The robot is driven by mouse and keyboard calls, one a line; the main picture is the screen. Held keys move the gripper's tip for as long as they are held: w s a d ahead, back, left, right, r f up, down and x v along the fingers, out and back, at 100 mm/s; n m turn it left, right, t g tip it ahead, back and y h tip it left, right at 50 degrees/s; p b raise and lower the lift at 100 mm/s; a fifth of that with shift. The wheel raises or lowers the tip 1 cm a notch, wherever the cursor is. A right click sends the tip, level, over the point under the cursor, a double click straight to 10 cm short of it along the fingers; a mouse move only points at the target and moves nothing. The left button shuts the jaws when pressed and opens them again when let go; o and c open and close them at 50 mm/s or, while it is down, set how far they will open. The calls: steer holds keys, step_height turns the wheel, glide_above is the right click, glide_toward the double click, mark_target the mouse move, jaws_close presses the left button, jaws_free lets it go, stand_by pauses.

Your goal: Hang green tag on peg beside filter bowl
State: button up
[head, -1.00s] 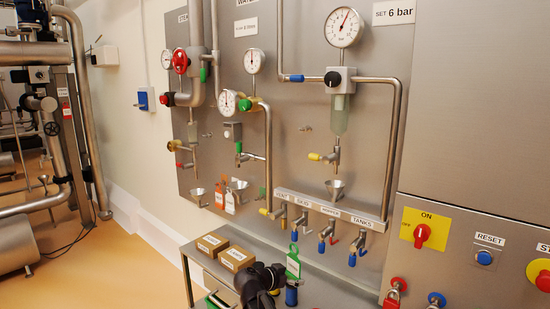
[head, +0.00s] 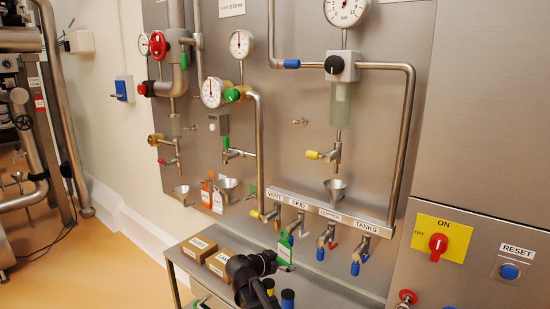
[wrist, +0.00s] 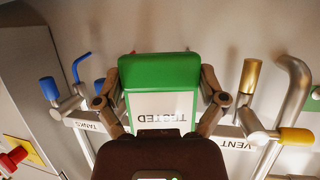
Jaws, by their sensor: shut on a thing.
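The green tag (head: 284,252) with a white label is held by my gripper (head: 272,262), above the bench in front of the panel. In the wrist view the green tag (wrist: 160,74) sits between the two fingers of my gripper (wrist: 162,98), its label reading TESTED upside down. The filter bowl (head: 341,106) is a clear cylinder under a regulator with a black knob. A small metal peg (head: 300,122) sticks out of the panel left of the bowl, bare, above and apart from the tag.
A labelled valve rail (head: 330,212) with coloured handles runs below the bowl, close to the tag. A funnel (head: 335,188) and yellow-handled tap (head: 322,155) are under the bowl. A bent pipe (head: 408,140) flanks it on the right. Boxes (head: 198,248) stand on the bench.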

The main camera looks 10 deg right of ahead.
steer(key=shift+w+a, duration=0.1)
steer(key=shift+a, duration=0.05)
stand_by(0.3)
steer(key=shift+r, duration=0.15)
steer(key=w+r+p, duration=0.3)
steer(key=r+p, duration=1.3)
steer(key=w+r+g+p, duration=0.1)
steer(key=w+r+p, duration=0.2)
steer(key=r+p, duration=1.4)
steer(key=shift+a+m, duration=0.3)
steer(key=shift+a, duration=0.05)
steer(key=shift+w+d, duration=0.15)
steer(key=shift+d, duration=0.05)
steer(key=shift+w+d+f+b, duration=0.25)
steer(key=shift+w+d+f, duration=0.05)
steer(key=shift+w+d, duration=0.8)
steer(key=shift+w+d+f+b, duration=0.2)
steer(key=shift+w+d+f, duration=0.05)
steer(key=shift+w+d, duration=0.85)
steer(key=shift+w+d+f+b, duration=0.25)
steer(key=shift+w+d+f, duration=0.05)
steer(key=shift+w+d, duration=0.8)
steer(key=o, duration=0.8)
steer(key=shift+c, duration=0.2)
